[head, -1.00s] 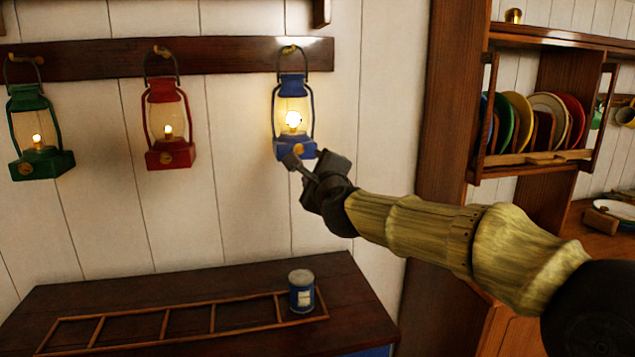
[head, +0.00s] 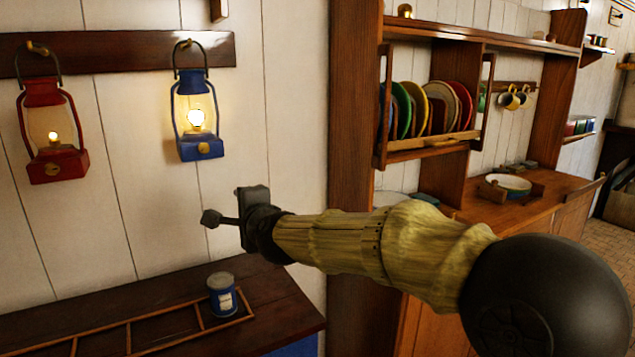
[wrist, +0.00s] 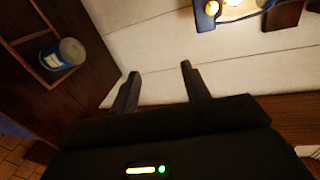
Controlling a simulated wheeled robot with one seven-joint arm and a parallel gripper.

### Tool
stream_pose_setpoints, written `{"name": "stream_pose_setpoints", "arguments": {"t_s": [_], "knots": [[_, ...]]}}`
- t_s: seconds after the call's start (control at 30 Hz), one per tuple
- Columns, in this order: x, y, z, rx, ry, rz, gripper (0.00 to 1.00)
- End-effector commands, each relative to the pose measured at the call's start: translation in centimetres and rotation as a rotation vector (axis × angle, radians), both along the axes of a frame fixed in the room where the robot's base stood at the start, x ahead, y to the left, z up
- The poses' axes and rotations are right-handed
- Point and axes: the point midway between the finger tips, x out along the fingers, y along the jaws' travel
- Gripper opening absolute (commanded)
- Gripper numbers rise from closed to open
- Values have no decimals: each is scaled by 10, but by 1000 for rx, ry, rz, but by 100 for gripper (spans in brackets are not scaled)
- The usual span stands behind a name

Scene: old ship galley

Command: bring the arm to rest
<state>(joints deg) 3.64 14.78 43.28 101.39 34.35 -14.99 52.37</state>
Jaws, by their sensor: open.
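My gripper (head: 226,219) is open and empty in the head view, held in the air below and to the right of the lit blue lantern (head: 197,115). The lantern hangs from a hook on the dark wall rail and is apart from the gripper. In the wrist view both fingers of my gripper (wrist: 158,88) are spread with only white wall between them. The lower part of the blue lantern (wrist: 206,12) shows at the top of that view.
A red lantern (head: 52,130) hangs at left. Below, a blue tin (head: 221,294) stands in a wooden rack (head: 160,325) on a dark chest top (head: 285,318). A plate rack (head: 428,146) and a counter (head: 545,205) with a dish stand at right. Free air surrounds the gripper.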

Motion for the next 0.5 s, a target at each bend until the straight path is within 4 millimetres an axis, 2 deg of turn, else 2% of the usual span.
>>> {"name": "stream_pose_setpoints", "arguments": {"t_s": [0.03, 0.2, 0.37, 0.5], "knots": [[-3, -17, -27, -129, 3, 15, 47], [-22, -81, -109, -535, 38, 100, 47], [-54, -149, -173, -843, 117, 207, 47], [-96, -208, -220, -1060, 210, 331, 47]]}}
